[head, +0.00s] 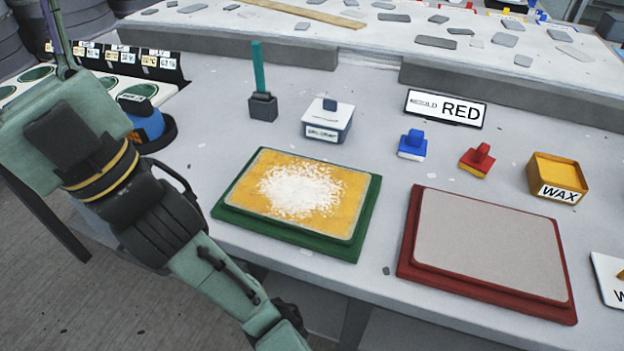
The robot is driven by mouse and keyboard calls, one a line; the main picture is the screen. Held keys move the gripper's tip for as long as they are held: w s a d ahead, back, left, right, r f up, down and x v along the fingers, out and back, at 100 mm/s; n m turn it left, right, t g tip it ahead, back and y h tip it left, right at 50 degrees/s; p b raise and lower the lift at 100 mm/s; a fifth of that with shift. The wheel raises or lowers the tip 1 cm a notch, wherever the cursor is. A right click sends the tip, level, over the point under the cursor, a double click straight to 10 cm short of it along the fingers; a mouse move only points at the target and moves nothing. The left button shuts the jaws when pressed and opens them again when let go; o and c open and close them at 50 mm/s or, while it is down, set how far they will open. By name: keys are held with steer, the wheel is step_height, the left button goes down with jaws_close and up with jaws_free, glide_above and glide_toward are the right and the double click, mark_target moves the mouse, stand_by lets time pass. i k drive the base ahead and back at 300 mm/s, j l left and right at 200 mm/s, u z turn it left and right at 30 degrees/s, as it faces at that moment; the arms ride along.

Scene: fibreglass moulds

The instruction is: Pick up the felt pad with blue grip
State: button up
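The felt pad with blue grip (412,145) stands on the grey table, right of centre in the head view. Its blue handle is on top and a pale layer shows at its lower edge. A similar pad with a red grip (477,160) stands just to its right, apart from it. My arm comes in from the left and runs down past the bottom edge. My gripper is not in view, so its state and contents are hidden.
A green mould (367,217) with white flakes and a red mould (408,250) lie in front. A white box (325,121), a WAX tub (557,179) and a RED sign (446,108) stand nearby. Bare table surrounds the blue-gripped pad.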

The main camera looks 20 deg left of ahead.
mark_target(412, 146)
steer(key=k+z, duration=0.15)
steer(key=z, duration=0.2)
steer(key=k+z, duration=0.1)
steer(key=z, duration=0.25)
steer(key=k+l+z, duration=0.1)
steer(key=z, duration=0.25)
steer(key=i+j, duration=0.65)
steer(key=i, duration=0.05)
